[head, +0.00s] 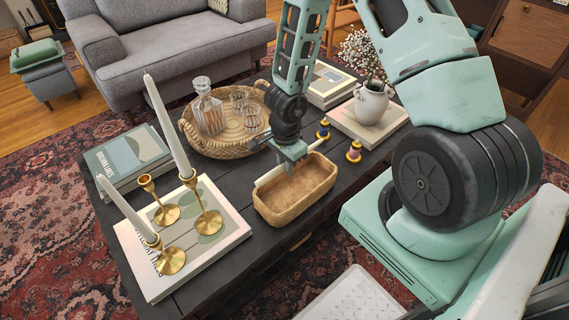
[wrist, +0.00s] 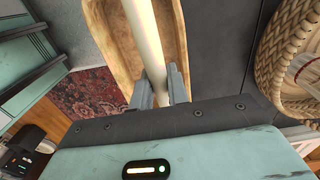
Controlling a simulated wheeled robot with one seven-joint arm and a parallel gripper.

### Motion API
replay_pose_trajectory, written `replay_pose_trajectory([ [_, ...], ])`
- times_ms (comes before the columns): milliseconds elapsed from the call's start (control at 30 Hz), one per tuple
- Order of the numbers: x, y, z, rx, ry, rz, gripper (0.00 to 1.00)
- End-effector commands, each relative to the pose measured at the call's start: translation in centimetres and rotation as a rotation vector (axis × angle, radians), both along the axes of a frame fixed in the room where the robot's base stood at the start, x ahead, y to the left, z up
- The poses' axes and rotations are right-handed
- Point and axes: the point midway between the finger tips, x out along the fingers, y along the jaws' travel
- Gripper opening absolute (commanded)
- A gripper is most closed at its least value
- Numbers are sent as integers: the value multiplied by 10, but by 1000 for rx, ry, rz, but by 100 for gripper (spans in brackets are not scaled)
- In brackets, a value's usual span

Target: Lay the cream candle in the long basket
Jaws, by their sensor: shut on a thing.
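The long basket (head: 297,207), a tan woven oblong, sits near the front edge of the dark table. My gripper (head: 290,163) is over its far end, pointing down, shut on the cream candle (head: 270,175). In the wrist view the candle (wrist: 147,35) lies between the two fingers (wrist: 160,92) and runs lengthwise over the basket (wrist: 118,40). The candle is roughly level, at about the height of the rim. I cannot tell whether it touches the basket. Part of the candle is hidden behind the gripper and the basket in the head view.
Brass candlesticks (head: 208,222) stand on a book at left, two with tall candles, one empty. A round wicker tray (head: 190,138) with a decanter and glasses lies behind. Two small colourful figures (head: 354,152) and a white vase (head: 371,104) are at right.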

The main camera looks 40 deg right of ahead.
Motion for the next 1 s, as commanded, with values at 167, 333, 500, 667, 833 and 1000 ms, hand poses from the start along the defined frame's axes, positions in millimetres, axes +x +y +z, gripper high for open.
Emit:
replay_pose_trajectory([
  [167, 0, 0, -20, 0, 0, 0, 0],
  [333, 0, 0, -35, 0, 0, 0, 0],
  [500, 0, 0, -50, 0, 0, 1, 0],
  [667, 0, 0, -63, -1, 0, 1, 0],
  [833, 0, 0, -80, -1, 2, 0, 0],
  [1000, -1, 0, -89, 0, 4, 0, 0],
])
